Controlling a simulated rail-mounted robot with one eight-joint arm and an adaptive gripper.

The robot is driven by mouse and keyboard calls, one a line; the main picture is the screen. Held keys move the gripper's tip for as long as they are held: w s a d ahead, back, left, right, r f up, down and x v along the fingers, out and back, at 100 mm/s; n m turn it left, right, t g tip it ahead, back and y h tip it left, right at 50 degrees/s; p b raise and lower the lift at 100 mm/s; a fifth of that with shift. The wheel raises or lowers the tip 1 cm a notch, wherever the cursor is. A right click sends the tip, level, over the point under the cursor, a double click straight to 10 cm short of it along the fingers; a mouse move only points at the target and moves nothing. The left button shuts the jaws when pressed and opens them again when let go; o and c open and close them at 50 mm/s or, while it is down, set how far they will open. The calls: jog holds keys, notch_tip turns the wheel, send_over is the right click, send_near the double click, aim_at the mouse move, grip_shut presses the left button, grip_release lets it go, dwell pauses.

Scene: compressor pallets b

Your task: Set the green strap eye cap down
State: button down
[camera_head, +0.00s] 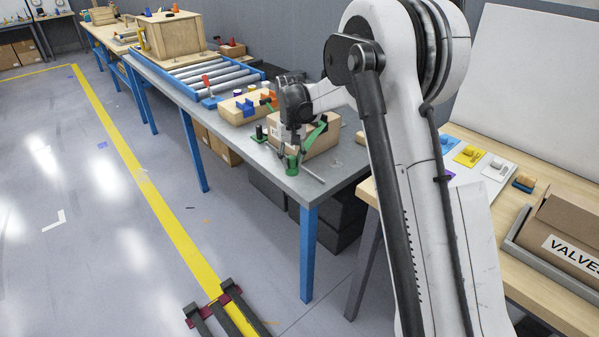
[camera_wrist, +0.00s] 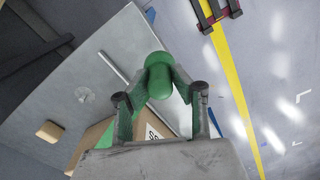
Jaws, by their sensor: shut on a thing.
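The green strap eye cap is between the fingertips of my gripper (camera_wrist: 159,88), which is shut on it. In the wrist view the cap (camera_wrist: 159,72) shows as a rounded green piece. In the head view the green cap (camera_head: 292,166) is low, over the near end of the grey metal table (camera_head: 222,110), close to the front edge. My gripper (camera_head: 296,148) points down there, just in front of a cardboard box. I cannot tell whether the cap touches the tabletop.
The labelled cardboard box (camera_head: 318,142) stands right behind my gripper. A thin metal rod (camera_head: 312,174) lies beside the cap.

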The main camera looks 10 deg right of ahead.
jog(key=w+d+f, duration=0.2)
jog(key=d, duration=0.1)
jog(key=shift+f, duration=2.1)
jog(key=shift+f, duration=0.1)
jog(key=shift+f, duration=0.1)
jog(key=c, duration=1.5)
grip_release()
jog(key=shift+o, duration=0.2)
